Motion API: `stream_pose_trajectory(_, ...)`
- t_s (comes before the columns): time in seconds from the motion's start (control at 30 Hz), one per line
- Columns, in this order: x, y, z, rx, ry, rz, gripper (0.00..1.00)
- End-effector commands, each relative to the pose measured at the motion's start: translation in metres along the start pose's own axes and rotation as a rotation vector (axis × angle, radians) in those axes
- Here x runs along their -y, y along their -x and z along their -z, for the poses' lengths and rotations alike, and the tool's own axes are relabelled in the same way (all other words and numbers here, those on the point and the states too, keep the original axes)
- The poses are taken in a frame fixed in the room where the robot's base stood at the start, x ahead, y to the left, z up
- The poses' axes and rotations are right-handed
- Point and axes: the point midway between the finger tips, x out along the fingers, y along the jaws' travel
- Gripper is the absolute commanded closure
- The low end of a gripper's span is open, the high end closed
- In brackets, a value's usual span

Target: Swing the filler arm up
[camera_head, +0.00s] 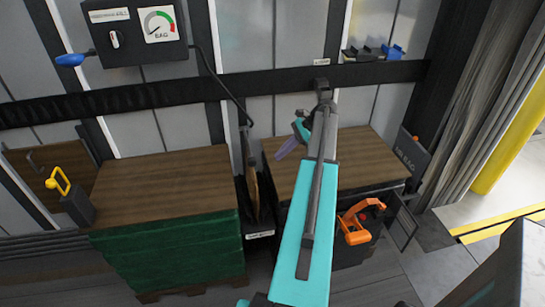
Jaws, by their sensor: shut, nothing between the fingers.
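A blue-ended lever (70,60) sticks out from the left side of the dark wall box (130,52), slightly below level; it looks like the filler arm. The box carries a gauge marked BAG (160,24) and a small white knob (115,40). A black hose (214,75) runs from the box's right side down to the gap between two loads. My gripper (287,149), with purplish fingers, is shut and empty over the right load's top, well to the right of and lower than the lever, touching neither lever nor box.
A green-sided load with a wooden top (160,175) stands left, and a similar wooden-topped load (350,150) right. A brown flat item (253,185) stands between them. A yellow handle (58,182), an orange clamp-like item (353,225) and blue parts (392,52) are around. A dark rail (270,82) crosses the wall.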

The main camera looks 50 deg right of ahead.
Motion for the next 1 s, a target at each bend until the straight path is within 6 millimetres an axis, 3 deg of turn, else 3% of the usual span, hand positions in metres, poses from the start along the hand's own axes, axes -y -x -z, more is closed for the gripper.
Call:
stream_pose_trajectory(0.77, -0.001, -0.098, -0.002, 0.001, 0.001, -0.003, 1.0)
stream_pose_trajectory(1.0, -0.001, -0.084, -0.031, 0.0, 0.003, -0.001, 1.0)
